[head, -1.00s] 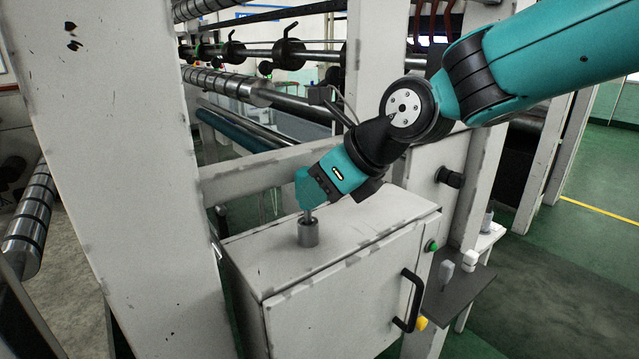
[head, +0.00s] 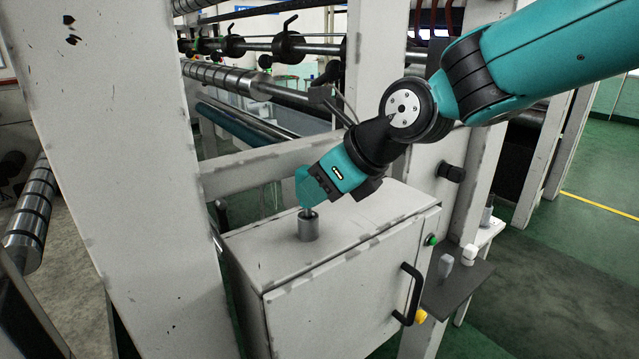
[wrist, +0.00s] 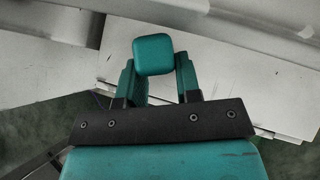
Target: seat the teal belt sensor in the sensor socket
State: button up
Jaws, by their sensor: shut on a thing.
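The teal belt sensor (head: 303,186) is in my gripper (head: 309,184), above the cabinet top. The wrist view shows its square teal head (wrist: 154,55) between the two fingers of my gripper (wrist: 154,78), which are shut on it. The sensor socket (head: 308,228) is a short grey metal cylinder standing upright on the cabinet top near its back left. The sensor's thin lower end meets the socket's mouth and appears to be partly inside it. How deep it sits cannot be told. The socket is hidden in the wrist view.
The white cabinet (head: 345,290) has a black handle (head: 408,295) on its front. A grey shelf (head: 455,285) with small pale parts is at its right. A tall white post (head: 115,150) stands close on the left, and rollers (head: 240,80) lie behind.

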jog(key=shift+f, duration=0.15)
dwell(0.5)
jog(key=shift+f+b, duration=0.3)
jog(key=shift+f, duration=0.45)
jog(key=o, duration=1)
jog(key=b+v, duration=0.3)
jog(key=v, duration=1.4)
jog(key=shift+d+r, duration=0.15)
jog(key=s+f+n+g+h+b, duration=0.1)
jog(key=s+f+n+b, duration=0.2)
jog(key=f+n, duration=0.6)
jog(key=s+d+f+n+g+h+b, duration=0.1)
jog(key=s+f+n+g+b, duration=0.1)
jog(key=s+f+n+b, duration=0.2)
jog(key=s+d+f+n+g+h+b, duration=0.1)
jog(key=s+f+n+g+b, duration=0.1)
jog(key=s+f+n, duration=0.6)
notch_tip(320, 180, down, 7)
jog(key=n+b, duration=0.1)
jog(key=n, duration=0.8)
jog(key=shift+n+b, duration=0.4)
